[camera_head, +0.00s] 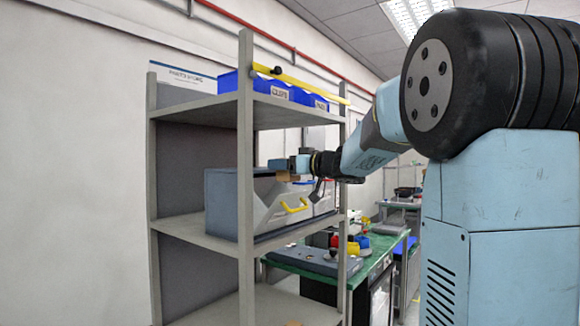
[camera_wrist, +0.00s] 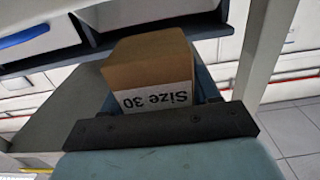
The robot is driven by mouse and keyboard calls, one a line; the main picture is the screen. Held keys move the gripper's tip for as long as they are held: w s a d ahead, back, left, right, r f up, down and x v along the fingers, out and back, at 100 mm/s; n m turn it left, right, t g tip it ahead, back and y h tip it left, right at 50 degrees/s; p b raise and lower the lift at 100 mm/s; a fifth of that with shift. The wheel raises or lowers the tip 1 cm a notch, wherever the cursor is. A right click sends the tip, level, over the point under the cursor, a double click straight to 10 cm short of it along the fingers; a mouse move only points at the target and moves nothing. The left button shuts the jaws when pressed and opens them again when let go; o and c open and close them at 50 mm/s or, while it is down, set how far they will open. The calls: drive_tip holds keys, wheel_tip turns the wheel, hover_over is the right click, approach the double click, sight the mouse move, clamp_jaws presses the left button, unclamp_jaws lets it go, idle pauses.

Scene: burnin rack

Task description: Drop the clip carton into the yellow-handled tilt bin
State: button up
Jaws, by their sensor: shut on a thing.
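My gripper (camera_head: 287,170) is shut on the clip carton (camera_head: 288,177), a small brown box. In the wrist view the carton (camera_wrist: 150,68) sits between the fingers, with a white label reading "Size 30" upside down. The yellow-handled tilt bin (camera_head: 225,201) is a grey bin on the middle shelf, with its pale front leaning outward. Its yellow handle (camera_head: 294,206) is on that front. In the head view the carton appears at the bin's upper front edge; its exact depth relative to the opening cannot be told. The bin's inside is hidden.
A grey rack post (camera_head: 246,180) stands left of my gripper. Blue bins (camera_head: 269,87) and a yellow bar (camera_head: 300,83) are on the upper shelf. A blue handle (camera_wrist: 25,36) shows in the wrist view. A green-topped bench (camera_head: 300,262) stands behind the rack.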

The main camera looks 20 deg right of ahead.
drive_tip(key=shift+w+a, duration=0.2)
drive_tip(key=shift+w, duration=0.05)
drive_tip(key=o, duration=1.2)
